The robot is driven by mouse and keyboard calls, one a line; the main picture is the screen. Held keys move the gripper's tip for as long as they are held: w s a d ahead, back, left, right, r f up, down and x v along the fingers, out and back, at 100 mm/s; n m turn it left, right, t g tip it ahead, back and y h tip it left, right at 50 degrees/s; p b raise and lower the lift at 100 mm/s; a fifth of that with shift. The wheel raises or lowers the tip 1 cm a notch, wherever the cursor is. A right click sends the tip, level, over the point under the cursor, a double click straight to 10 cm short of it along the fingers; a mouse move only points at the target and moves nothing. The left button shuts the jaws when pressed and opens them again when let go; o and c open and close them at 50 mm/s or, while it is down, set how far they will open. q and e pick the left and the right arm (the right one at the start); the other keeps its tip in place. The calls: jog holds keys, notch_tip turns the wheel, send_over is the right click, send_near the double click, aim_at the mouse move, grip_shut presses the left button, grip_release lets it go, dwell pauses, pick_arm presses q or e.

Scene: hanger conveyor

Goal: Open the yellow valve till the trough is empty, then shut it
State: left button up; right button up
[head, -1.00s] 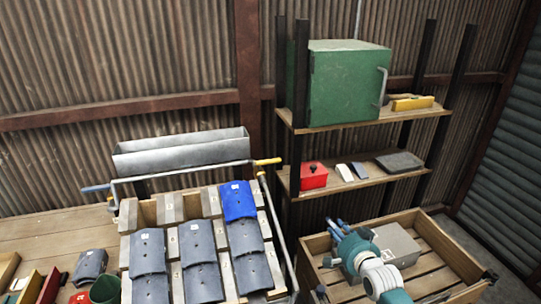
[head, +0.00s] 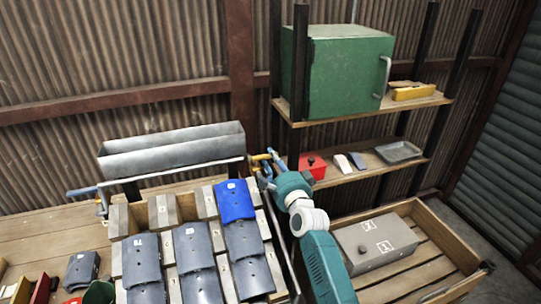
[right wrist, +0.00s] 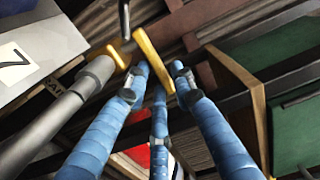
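The grey metal trough (head: 170,152) stands behind the tile rack in the head view. I cannot tell what is inside it. The yellow valve handle (head: 260,157) is at the trough's right end, partly hidden by my right gripper (head: 266,168). In the right wrist view, a yellow bar (right wrist: 153,57) runs between the spread blue fingertips of the right gripper (right wrist: 158,75). The fingers are apart and do not look closed on it; contact is unclear. My left gripper is not in view.
The rack of grey tiles (head: 200,262) with one blue tile (head: 235,200) stands in front of the trough. Shelves with a green cabinet (head: 345,75) and a red box (head: 313,166) are close right.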

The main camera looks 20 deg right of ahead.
jog(key=shift+w, duration=0.95)
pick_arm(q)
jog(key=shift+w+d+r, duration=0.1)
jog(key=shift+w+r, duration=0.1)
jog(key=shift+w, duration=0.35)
pick_arm(e)
grip_shut()
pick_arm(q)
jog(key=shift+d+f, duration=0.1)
